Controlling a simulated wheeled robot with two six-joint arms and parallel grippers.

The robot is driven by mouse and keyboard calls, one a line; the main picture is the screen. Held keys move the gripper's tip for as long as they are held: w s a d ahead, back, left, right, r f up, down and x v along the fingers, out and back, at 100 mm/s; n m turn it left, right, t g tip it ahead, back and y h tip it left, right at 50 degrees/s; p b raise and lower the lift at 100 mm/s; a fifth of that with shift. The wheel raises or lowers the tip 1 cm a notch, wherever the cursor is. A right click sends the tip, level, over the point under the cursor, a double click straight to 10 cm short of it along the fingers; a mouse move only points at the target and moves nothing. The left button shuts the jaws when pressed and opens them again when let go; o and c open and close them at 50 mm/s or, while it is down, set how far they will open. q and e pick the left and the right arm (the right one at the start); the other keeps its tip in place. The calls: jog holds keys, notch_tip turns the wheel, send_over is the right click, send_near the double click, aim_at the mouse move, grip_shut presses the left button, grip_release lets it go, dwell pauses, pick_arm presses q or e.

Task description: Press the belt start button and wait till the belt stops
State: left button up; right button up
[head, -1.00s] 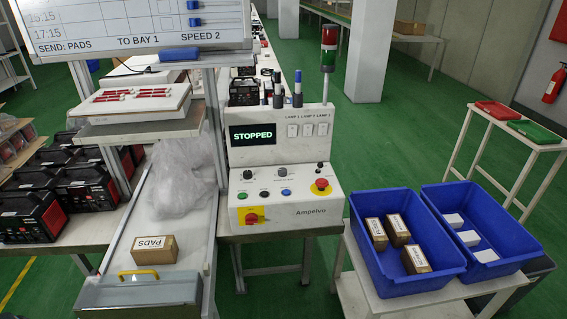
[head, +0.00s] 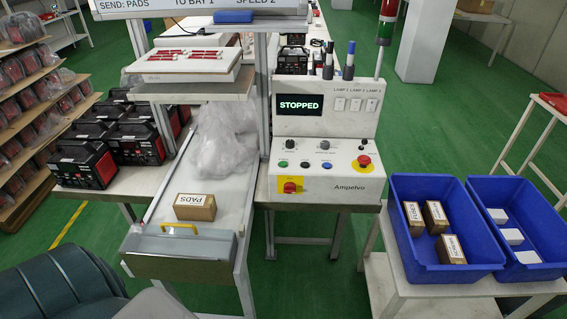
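The control panel (head: 332,188), marked Ampelvo, stands in the middle of the view. Its screen (head: 299,104) reads STOPPED. A green button (head: 283,164), a black button (head: 304,165) and a blue button (head: 326,165) sit in a row on its sloped face; I cannot read their labels. A red mushroom button (head: 364,160) on yellow is at the right. The pale belt (head: 231,193) is left of the panel, with a PADS box (head: 195,207) and clear plastic bags (head: 212,142) on it. Neither gripper is in view.
A grey cover (head: 179,254) with a yellow handle closes the belt's near end. Blue bins (head: 425,275) with boxes stand on a white table at right. A signal tower (head: 386,25) rises behind the panel. Black-red units (head: 90,165) crowd the left bench.

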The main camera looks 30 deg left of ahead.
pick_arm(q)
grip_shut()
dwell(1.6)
